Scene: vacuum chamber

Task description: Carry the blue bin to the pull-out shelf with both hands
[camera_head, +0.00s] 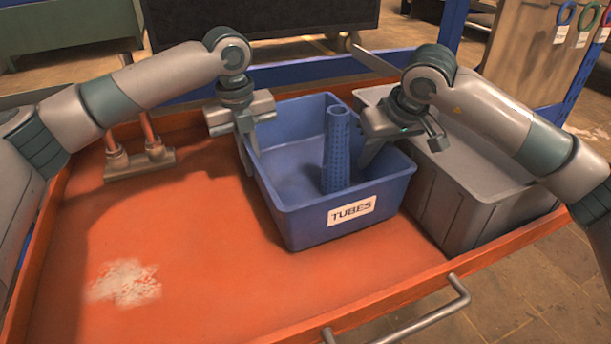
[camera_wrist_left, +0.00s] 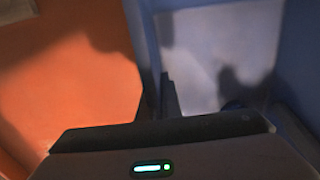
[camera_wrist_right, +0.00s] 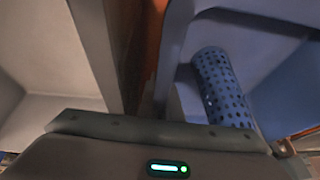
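The blue bin (camera_head: 318,222), with a white TUBES label, appears to rest on an orange tray-like shelf (camera_head: 190,250). A perforated blue tube (camera_head: 336,150) stands upright inside it, also seen in the right wrist view (camera_wrist_right: 222,88). My left gripper (camera_head: 252,145) is at the bin's left wall. In the left wrist view its narrow fingers (camera_wrist_left: 160,98) appear closed on that wall.
A grey bin (camera_head: 437,205) stands close beside the blue bin on the right. A copper pipe fitting (camera_head: 140,162) sits at the back left. The orange surface has raised edges and a front bar handle (camera_head: 405,325). Its left half is mostly clear, with a pale patch (camera_head: 125,283).

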